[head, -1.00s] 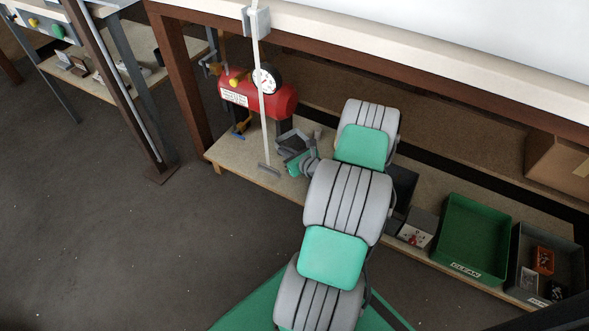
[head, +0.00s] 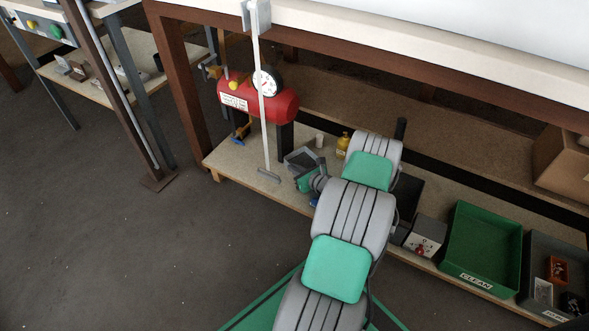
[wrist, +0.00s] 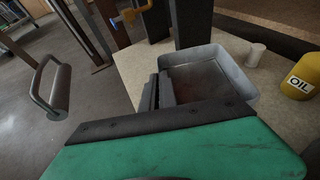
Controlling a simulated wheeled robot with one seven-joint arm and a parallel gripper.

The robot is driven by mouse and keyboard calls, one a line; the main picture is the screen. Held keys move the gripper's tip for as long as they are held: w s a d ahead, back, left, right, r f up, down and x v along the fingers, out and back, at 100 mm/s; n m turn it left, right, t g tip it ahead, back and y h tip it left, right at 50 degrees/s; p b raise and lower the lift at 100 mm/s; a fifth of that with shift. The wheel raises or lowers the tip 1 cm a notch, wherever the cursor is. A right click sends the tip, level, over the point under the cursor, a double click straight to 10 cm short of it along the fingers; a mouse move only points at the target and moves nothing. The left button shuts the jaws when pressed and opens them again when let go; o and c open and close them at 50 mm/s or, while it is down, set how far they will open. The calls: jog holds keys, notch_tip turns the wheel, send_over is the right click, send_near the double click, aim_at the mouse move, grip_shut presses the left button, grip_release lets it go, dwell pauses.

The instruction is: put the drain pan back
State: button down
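The drain pan (head: 303,157) is a grey, shallow rectangular tray at the shelf's left part, right of the red tank's leg. In the wrist view the pan (wrist: 235,80) looks level and its inside shows a dull brownish floor. My gripper (wrist: 159,92) is at the pan's left wall, its two dark fingers close together with the wall between them. In the head view my gripper (head: 308,181) is at the pan's near side, partly hidden by my arm. Whether the pan's base fully touches the shelf is hard to tell.
A red tank (head: 262,102) with a gauge stands behind left. A pale upright rod (head: 263,130) with a T-shaped foot is close left. A white cup (wrist: 255,55) and a yellow oil container (wrist: 302,75) stand right of the pan. A green bin (head: 482,245) is farther right.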

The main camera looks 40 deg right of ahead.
jog(key=shift+f, duration=0.25)
jog(key=c, duration=2.1)
grip_release()
